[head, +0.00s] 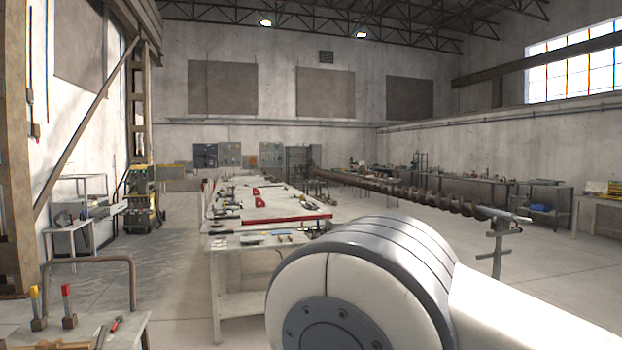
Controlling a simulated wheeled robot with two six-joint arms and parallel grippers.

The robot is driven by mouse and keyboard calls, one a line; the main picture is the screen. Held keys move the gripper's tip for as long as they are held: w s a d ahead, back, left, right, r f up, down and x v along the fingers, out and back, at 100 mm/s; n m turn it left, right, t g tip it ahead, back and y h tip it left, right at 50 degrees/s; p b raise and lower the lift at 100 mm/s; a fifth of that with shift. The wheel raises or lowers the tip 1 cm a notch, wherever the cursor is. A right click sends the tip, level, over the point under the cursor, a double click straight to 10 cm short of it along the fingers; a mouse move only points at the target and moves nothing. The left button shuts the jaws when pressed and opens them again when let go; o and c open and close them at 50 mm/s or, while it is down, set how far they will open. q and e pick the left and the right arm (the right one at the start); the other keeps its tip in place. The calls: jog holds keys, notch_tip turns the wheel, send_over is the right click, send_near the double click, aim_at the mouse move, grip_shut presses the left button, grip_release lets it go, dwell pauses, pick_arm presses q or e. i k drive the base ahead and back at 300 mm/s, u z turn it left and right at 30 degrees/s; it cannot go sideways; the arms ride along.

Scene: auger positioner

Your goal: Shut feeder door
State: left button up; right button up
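I cannot make out a feeder door in the head view. A long dark auger (410,192) runs from the back middle toward the right, its near end resting on a grey stand (498,240). Neither of my grippers is in view. A large white and grey link of my own arm fills the lower right and hides part of the floor and bench behind it.
A long workbench (225,243) with tools and a red bar (287,219) stands in the middle. A small table (133,328) with tools is at the lower left. More benches (545,197) line the right wall.

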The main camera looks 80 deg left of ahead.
aim_at(172, 172)
jog(key=u, duration=1.15)
jog(key=i, duration=13.05)
jog(key=u, duration=0.85)
